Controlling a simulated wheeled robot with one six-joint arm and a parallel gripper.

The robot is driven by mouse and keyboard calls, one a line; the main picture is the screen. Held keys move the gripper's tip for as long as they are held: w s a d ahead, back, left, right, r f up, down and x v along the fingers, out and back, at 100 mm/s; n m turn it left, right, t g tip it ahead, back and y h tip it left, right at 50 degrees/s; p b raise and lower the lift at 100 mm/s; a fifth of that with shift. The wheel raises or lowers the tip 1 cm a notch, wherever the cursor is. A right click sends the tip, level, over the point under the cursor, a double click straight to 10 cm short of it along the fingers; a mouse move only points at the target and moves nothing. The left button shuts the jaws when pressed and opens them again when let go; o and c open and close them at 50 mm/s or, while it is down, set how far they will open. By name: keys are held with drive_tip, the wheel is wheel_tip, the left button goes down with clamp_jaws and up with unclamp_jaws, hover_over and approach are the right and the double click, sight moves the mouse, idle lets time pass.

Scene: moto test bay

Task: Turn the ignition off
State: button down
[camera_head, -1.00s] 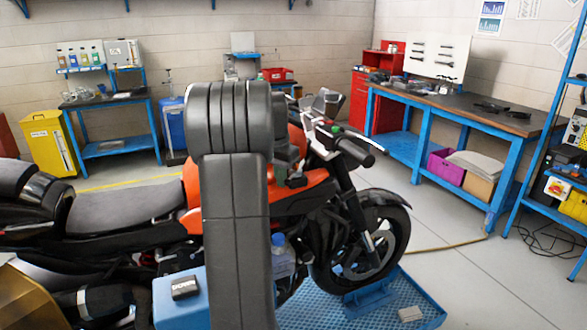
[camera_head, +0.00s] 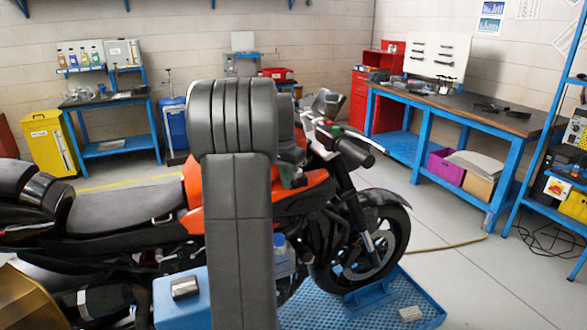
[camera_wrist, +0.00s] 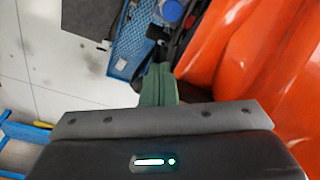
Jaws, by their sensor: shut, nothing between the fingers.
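The motorcycle has an orange tank and fairing (camera_head: 312,185), a dark seat (camera_head: 125,207) and handlebars (camera_head: 343,146) in the head view. My arm stands in front of its middle and hides part of it. The orange bodywork (camera_wrist: 240,50) fills the upper right of the wrist view. My gripper (camera_wrist: 158,72) shows there with its green fingers together, empty, just left of the bodywork; whether they touch anything is unclear. I cannot make out the ignition or its key in either view.
The front wheel (camera_head: 365,245) stands over a blue perforated platform (camera_head: 420,300). A blue box (camera_head: 168,310) carries a small item near the seat. A blue-framed workbench (camera_head: 455,105) and shelf rack are at the right.

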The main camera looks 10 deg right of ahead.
sight(296, 180)
drive_tip(key=shift+s+d, duration=0.3)
drive_tip(key=shift+d, duration=0.15)
drive_tip(key=shift+s+d+p, duration=0.2)
drive_tip(key=shift+d+p, duration=0.1)
drive_tip(key=shift+d, duration=0.35)
idle(0.3)
drive_tip(key=shift+s+d+p, duration=0.15)
drive_tip(key=shift+d+p, duration=0.15)
drive_tip(key=shift+d, duration=0.1)
drive_tip(key=shift+r, duration=0.15)
drive_tip(key=shift+a+r+p, duration=0.3)
drive_tip(key=shift+r+p, duration=0.2)
drive_tip(key=shift+p, duration=0.1)
drive_tip(key=shift+r, duration=0.1)
